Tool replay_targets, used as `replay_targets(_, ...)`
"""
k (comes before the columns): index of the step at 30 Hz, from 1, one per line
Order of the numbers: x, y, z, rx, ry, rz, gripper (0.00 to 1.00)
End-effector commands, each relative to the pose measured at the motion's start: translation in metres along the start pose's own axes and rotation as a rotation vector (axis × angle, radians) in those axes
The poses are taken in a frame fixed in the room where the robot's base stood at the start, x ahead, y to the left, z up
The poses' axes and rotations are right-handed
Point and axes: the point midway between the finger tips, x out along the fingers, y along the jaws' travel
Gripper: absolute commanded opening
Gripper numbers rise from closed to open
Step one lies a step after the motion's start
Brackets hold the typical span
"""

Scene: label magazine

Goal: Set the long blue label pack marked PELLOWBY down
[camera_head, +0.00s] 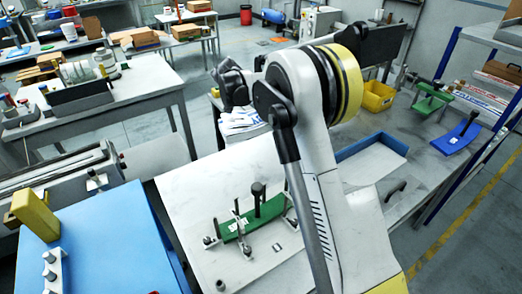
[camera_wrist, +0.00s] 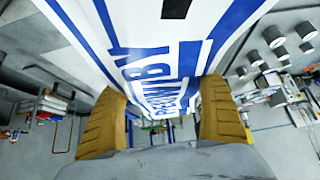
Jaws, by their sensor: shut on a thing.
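The label pack (camera_wrist: 145,62) is white with blue stripes and large blue letters. In the wrist view, part of its name shows, ending in "BY". My gripper (camera_wrist: 163,100) has two tan fingers shut on the pack, one on each side. The pack fills the upper middle of that view and runs out of the top edge. In the head view, my arm stands in the middle and I cannot make out the fingertips. A white item with blue marks (camera_head: 240,122) shows beside the arm there; I cannot tell whether it is the held pack.
A green fixture with upright posts (camera_head: 262,214) stands on the pale front table (camera_head: 190,195). Behind my arm are a blue-edged tray (camera_head: 362,146) and a yellow bin (camera_head: 377,95). A blue plate (camera_head: 456,137) and another green fixture (camera_head: 433,98) are at right, near a blue-framed rack (camera_head: 448,55).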

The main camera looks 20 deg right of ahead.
Motion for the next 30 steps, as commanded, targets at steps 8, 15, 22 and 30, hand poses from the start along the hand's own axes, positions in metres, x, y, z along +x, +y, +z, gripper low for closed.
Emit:
replay_targets(8, 0.061, 0.000, 0.048, -0.001, 0.001, -0.001, 0.43)
replay_targets(15, 0.092, 0.000, 0.073, -0.001, 0.001, -0.001, 0.43)
replay_targets(22, 0.104, 0.000, 0.083, -0.001, 0.001, -0.001, 0.43)
replay_targets(30, 0.131, 0.000, 0.104, -0.001, 0.001, -0.001, 0.43)
